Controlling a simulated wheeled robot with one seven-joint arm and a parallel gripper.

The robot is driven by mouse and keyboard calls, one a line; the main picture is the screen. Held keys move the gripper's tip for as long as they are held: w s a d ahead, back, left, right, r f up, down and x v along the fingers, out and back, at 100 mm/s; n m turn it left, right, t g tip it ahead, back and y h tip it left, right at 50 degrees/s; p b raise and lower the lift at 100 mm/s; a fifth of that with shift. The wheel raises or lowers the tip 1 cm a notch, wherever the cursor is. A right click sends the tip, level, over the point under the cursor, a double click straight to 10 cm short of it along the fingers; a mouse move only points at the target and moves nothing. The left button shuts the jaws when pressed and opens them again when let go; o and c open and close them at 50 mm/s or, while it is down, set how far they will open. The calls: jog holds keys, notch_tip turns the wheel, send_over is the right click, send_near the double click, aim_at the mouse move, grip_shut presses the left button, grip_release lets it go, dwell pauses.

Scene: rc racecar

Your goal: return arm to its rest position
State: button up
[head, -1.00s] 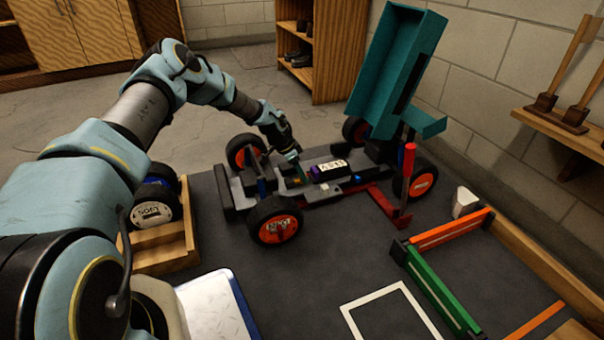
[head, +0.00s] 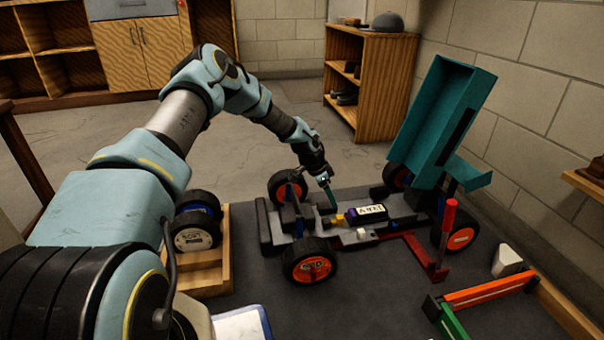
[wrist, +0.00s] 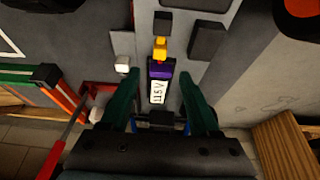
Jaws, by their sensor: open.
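My gripper (head: 327,187) hangs over the chassis of the racecar (head: 330,228), above and a little left of the labelled battery. In the wrist view my gripper (wrist: 158,100) has its two green fingers spread apart with nothing held between them. The battery (head: 367,213), purple and black with a white label, lies in the car's bed; it also shows in the wrist view (wrist: 159,85), beyond and below the fingers. A yellow connector (wrist: 160,48) sits at its end. My arm reaches out from the left over the floor.
The teal body shell (head: 440,125) stands tilted up at the car's right, with a red post (head: 446,232) beside it. A wooden tray (head: 205,270) with spare wheels is at left.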

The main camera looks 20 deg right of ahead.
jog(key=s+a+r+n+t+y+p, duration=0.3)
jog(key=a+r+n+p, duration=0.4)
jog(key=a+r, duration=1.65)
jog(key=s+a+r+n+y+p, duration=0.1)
jog(key=s+a+r+n+p, duration=0.1)
jog(key=s+a+r+n, duration=0.6)
jog(key=s+a+r+n+p, duration=0.1)
jog(key=s+a+r+n, duration=0.3)
jog(key=s+a, duration=0.6)
jog(key=w+p+v, duration=0.3)
jog(key=p+v, duration=0.9)
jog(key=w+r+p+v, duration=0.1)
jog(key=w+p+v, duration=0.1)
jog(key=p+v, duration=1)
jog(key=w+r+p+v, duration=0.1)
jog(key=w+p+v, duration=0.2)
jog(key=p+v, duration=1)
jog(key=shift+w+d+m+g+p, duration=0.35)
jog(key=shift+m+g+p, duration=0.05)
jog(key=shift+p, duration=0.1)
